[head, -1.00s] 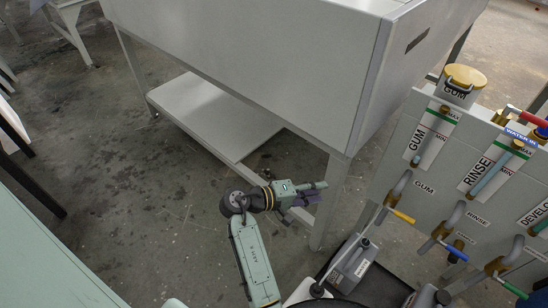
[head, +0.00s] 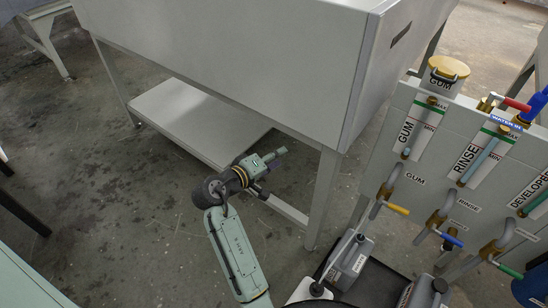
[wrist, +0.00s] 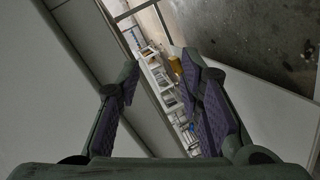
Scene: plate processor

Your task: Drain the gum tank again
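The gum tank (head: 441,86), with a yellow cap (head: 449,68), stands at the top of the grey panel on the right in the head view. Its GUM sight tube (head: 420,125) looks mostly pale, with a dark blue bit at the lower end. Below is the gum drain valve (head: 384,194), with a yellow handle (head: 398,210) pointing right and slightly down. A grey canister (head: 351,259) stands under it. My gripper (head: 277,156) is left of the panel, in front of the grey machine, apart from the valve. The wrist view shows its fingers (wrist: 160,88) spread with nothing between them.
The rinse valve has a blue handle (head: 452,240) and the developer valve a green one (head: 510,271). A red-handled water valve (head: 517,104) sits at upper right. The grey machine (head: 225,60) and its leg (head: 323,200) stand close to my gripper. A black tray (head: 375,285) holds the canisters.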

